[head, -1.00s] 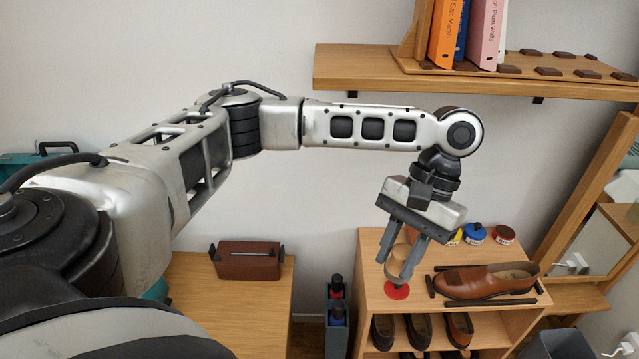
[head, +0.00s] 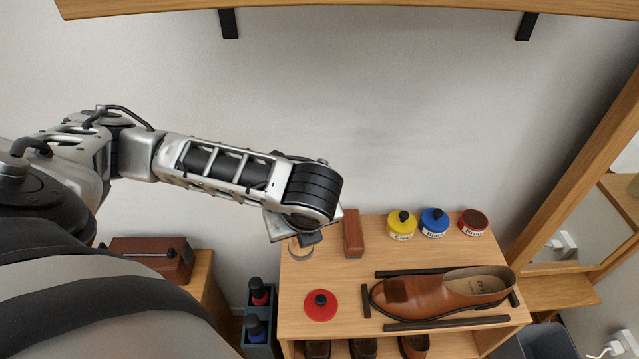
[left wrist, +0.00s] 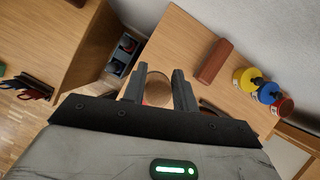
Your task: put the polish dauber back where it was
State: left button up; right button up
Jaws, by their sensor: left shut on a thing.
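The polish dauber shows in the left wrist view as a round tan piece (left wrist: 157,92) between the two fingers of my left gripper (left wrist: 157,80), which is shut on it. A red lid with a black knob (head: 320,305) lies in front. The red tin (head: 474,221) at the back right has a brown top without a knob. My right gripper is not in view.
A reddish-brown block (head: 353,233) lies close right of the wrist. Yellow (head: 402,225) and blue (head: 434,222) tins stand at the back. A brown shoe (head: 440,291) lies between dark strips. A mirror (head: 590,220) stands right.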

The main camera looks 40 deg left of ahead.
pick_arm(q)
jog(key=w+a+f, duration=0.2)
jog(key=w+f, duration=0.1)
jog(key=w+a+f+b, duration=0.1)
jog(key=w+a+f, duration=0.2)
jog(key=w+a+f+b, duration=0.1)
jog(key=w+a+f, duration=0.2)
jog(key=w, duration=0.1)
jog(key=shift+w+a+f, duration=0.1)
jog(key=shift+a+f, duration=0.05)
jog(key=shift+a, duration=0.1)
jog(key=shift+w+a+f+b, duration=0.15)
jog(key=shift+f+b, duration=0.1)
jog(key=shift+b, duration=0.1)
notch_tip(320, 180, down, 3)
jog(key=shift+f+b, duration=0.1)
jog(key=shift+b, duration=0.25)
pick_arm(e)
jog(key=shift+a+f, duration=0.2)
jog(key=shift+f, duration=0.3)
pick_arm(q)
jog(key=o, duration=0.9)
